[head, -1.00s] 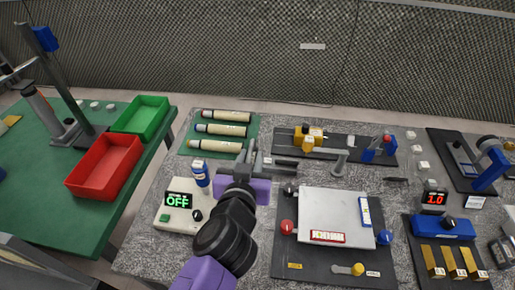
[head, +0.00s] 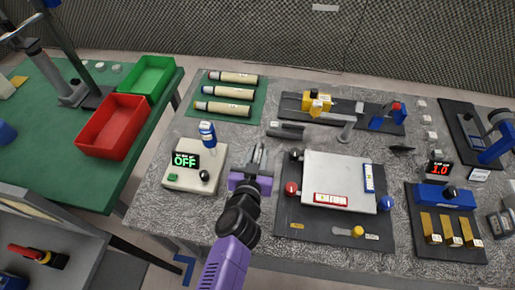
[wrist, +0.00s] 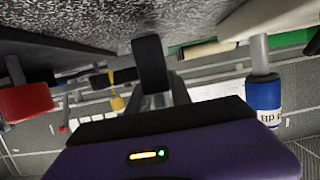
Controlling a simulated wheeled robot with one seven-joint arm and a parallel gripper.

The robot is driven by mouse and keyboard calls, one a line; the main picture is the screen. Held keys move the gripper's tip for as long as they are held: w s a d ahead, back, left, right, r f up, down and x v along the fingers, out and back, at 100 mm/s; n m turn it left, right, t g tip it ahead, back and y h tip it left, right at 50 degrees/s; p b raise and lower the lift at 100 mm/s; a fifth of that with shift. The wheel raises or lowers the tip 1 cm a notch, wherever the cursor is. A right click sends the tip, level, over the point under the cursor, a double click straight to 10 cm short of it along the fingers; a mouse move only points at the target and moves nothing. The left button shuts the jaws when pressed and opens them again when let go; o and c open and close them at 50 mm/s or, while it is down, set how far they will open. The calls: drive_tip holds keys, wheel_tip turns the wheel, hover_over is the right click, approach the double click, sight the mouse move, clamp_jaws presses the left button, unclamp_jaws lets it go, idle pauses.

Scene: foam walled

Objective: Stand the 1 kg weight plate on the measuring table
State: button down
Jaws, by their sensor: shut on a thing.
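My gripper (head: 259,155) is over the grey table, between the white OFF box and the white-topped table. In the wrist view its fingers (wrist: 150,100) are closed around a dark slab (wrist: 150,62), seen edge-on. I take this for the 1 kg weight plate; no marking on it shows, and in the head view it is hardly visible. The measuring table appears to be the white square top (head: 338,180) on a black base, just right of my gripper. Its top is bare apart from red and blue labels along its edges. Red and blue knobs sit beside it.
Brass blocks (head: 450,232) stand at the right. Red (head: 112,127) and green trays are on the green table at left.

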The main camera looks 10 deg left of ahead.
drive_tip(key=shift+f, duration=0.7)
drive_tip(key=c, duration=1.2)
unclamp_jaws()
drive_tip(key=shift+f, duration=0.1)
drive_tip(key=shift+o, duration=0.2)
drive_tip(key=b+v, duration=0.1)
drive_tip(key=v, duration=1)
drive_tip(key=shift+s, duration=0.5)
